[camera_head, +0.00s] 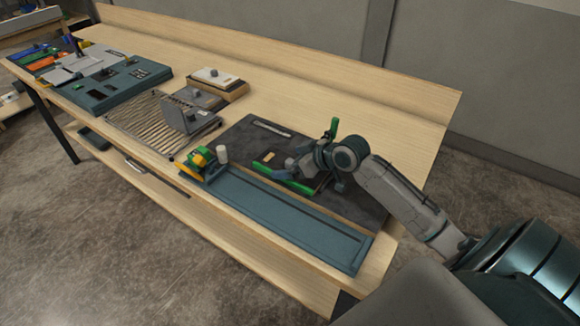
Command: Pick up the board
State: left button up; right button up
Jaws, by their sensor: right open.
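What looks like the board is a flat piece with a green edge (262,167), lying on the dark mat (240,138) near the right end of the bench. My right gripper (306,180) reaches in from the right and is low over the board, with its jaws open. The gripper and wrist hide much of the board, and I cannot tell whether the fingers touch it. My left gripper is not in view.
A long teal tray (310,222) lies along the bench's front edge. A green and yellow tool (201,158) and a white cylinder (222,154) stand at its left end. A wire rack (140,120) and a teal console (118,85) are farther left. The back of the bench (330,85) is clear.

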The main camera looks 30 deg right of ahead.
jog(key=shift+w+a+f, duration=0.15)
jog(key=shift+w+f, duration=0.15)
jog(key=shift+f, duration=0.05)
jog(key=c, duration=1)
jog(key=shift+c, duration=0.2)
